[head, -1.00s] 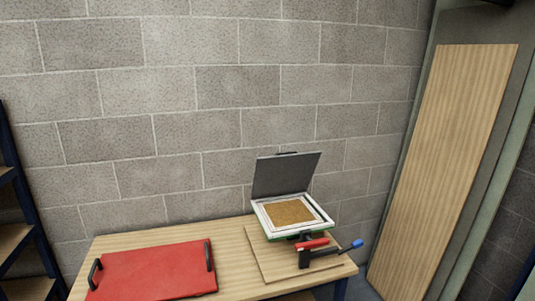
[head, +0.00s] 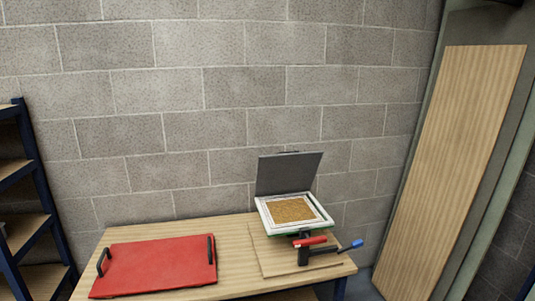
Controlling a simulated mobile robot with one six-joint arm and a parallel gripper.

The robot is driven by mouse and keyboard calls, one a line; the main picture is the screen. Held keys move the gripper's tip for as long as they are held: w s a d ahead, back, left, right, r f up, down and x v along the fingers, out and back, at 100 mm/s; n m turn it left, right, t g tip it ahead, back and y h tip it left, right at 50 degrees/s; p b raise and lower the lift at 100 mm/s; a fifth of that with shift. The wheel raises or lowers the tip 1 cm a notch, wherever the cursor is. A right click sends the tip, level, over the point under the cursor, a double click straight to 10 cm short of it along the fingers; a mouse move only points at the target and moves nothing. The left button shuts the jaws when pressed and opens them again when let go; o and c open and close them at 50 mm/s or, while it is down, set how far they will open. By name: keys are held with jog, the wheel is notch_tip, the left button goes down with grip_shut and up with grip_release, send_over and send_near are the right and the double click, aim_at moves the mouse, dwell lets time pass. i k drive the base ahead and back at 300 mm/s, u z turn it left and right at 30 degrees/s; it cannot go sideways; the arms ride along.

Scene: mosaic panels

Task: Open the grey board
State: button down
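The grey board (head: 287,176) stands raised like a lid at the back of a white frame (head: 268,221), tilted slightly back towards the wall. A brown speckled panel (head: 291,210) lies inside the white frame. The frame sits on a wooden base plate (head: 264,257) at the right end of the table. A black clamp-like piece with a red handle (head: 311,241) and a blue-tipped lever (head: 350,246) is in front of it. My gripper does not show in the head view.
A red board (head: 160,267) with two black handles lies on the left of the wooden table (head: 232,236). A blue shelf rack (head: 35,165) stands at far left. A tall wooden panel (head: 450,165) leans at right. A block wall is behind.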

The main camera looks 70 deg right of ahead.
aim_at(283, 172)
jog(key=u, duration=0.35)
jog(key=k, duration=1.15)
jog(key=z, duration=1.1)
jog(key=i, duration=1)
jog(key=u, duration=0.15)
